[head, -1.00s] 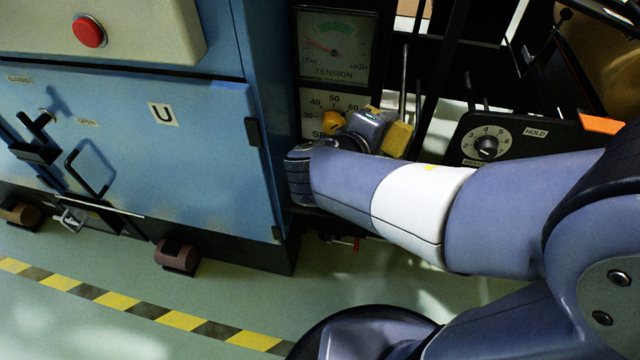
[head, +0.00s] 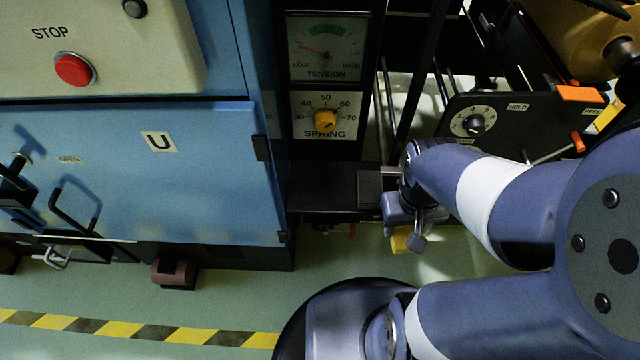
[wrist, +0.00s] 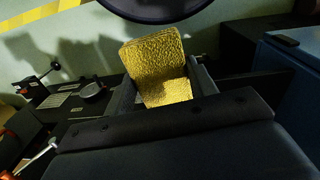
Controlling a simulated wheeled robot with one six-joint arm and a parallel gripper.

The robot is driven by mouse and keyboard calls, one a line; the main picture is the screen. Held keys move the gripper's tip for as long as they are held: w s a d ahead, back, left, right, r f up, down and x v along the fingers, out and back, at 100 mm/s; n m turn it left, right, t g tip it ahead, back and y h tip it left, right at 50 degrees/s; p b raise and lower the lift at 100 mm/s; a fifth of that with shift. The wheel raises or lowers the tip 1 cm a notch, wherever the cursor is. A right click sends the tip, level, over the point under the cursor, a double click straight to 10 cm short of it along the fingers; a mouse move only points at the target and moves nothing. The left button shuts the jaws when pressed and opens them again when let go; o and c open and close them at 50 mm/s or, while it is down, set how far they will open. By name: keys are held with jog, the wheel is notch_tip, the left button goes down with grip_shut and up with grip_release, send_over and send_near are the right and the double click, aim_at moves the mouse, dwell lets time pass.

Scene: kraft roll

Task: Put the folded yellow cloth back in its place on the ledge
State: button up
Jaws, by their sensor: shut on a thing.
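The folded yellow cloth (wrist: 158,62) is held between the two fingers of my gripper (wrist: 163,85) in the wrist view. In the head view a small part of the cloth (head: 401,240) shows below my gripper (head: 405,222), and the arm and gripper hide the rest. The dark ledge (head: 322,188) runs under the spring dial, left of my gripper, and its top looks bare. A slightly lighter square patch (head: 370,188) lies at its right end, close to the gripper. I cannot tell the height of the cloth against the ledge.
The tension gauge (head: 327,48) and the yellow spring knob (head: 325,121) sit above the ledge. A blue cabinet (head: 200,180) with a red stop button (head: 75,69) stands left. A dial panel (head: 473,124) with an orange-tipped lever (head: 577,143) is right of the gripper.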

jog(key=shift+s+a+f+m+y, duration=0.1)
jog(key=shift+s+a+m+y, duration=0.1)
jog(key=shift+a+m+y, duration=0.3)
jog(key=b, duration=0.3)
send_near(329, 194)
jog(key=shift+s+f+b, duration=0.1)
jog(key=shift+f+b, duration=0.4)
notch_tip(329, 194, down, 5)
jog(key=shift+b, duration=1.2)
jog(key=shift+a+f, duration=0.15)
jog(key=shift+f, duration=0.1)
jog(key=shift+r, duration=0.15)
